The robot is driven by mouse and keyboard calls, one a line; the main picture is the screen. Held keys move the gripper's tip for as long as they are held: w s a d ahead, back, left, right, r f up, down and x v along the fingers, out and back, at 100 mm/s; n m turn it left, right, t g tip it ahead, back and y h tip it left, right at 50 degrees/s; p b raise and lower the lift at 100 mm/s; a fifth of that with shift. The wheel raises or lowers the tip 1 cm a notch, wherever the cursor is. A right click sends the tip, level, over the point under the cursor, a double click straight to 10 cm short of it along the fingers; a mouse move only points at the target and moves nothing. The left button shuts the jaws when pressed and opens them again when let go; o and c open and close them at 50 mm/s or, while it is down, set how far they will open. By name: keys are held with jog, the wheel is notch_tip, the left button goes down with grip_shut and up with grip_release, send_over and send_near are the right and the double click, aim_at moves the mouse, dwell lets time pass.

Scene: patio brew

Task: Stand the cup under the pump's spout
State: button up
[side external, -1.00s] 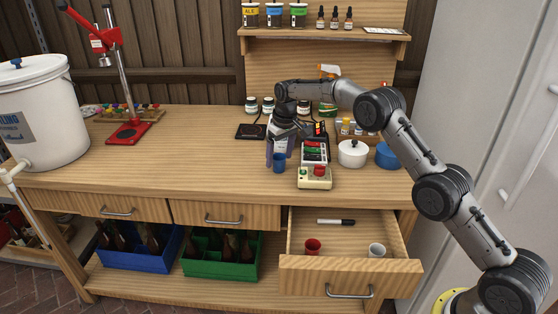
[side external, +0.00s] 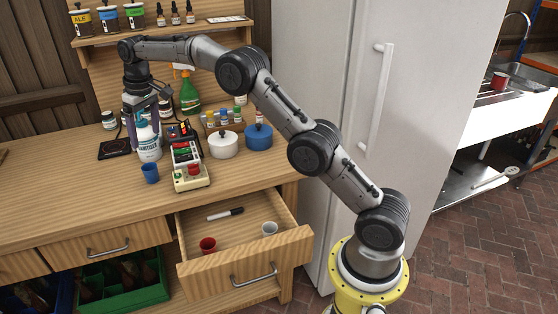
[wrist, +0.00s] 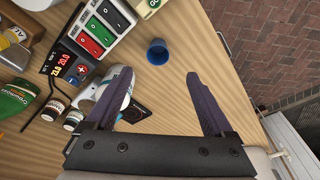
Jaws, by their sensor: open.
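A small blue cup (side external: 151,174) stands upright on the bench. It shows mouth-up in the wrist view (wrist: 157,56), just beyond my fingertips. The white pump bottle (side external: 150,150) stands close behind the cup. In the wrist view its body (wrist: 113,100) is partly hidden behind my left finger. My gripper hides the pump head, so I cannot see the spout or whether the cup is under it. My gripper (side external: 147,122) points down at the bottle's upper part. In the wrist view my gripper (wrist: 159,76) has its fingers wide apart with nothing between the tips.
A button box (side external: 190,178) stands right of the cup. White (side external: 223,147) and blue (side external: 258,138) pots stand farther right, a green spray bottle (side external: 189,95) behind.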

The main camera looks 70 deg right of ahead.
jog(key=s+a+r+t, duration=0.1)
jog(key=s+a+r, duration=0.1)
jog(key=s+r, duration=0.7)
jog(key=s+a+r+t, duration=0.15)
jog(key=s+r, duration=0.25)
jog(key=s, duration=0.9)
jog(key=s+a+f, duration=0.1)
jog(key=s+f, duration=0.3)
jog(key=s, duration=0.7)
jog(key=s+a+f+t, duration=0.1)
jog(key=s+f, duration=0.3)
jog(key=s, duration=0.8)
jog(key=shift+s, duration=0.1)
jog(key=shift+c, duration=0.2)
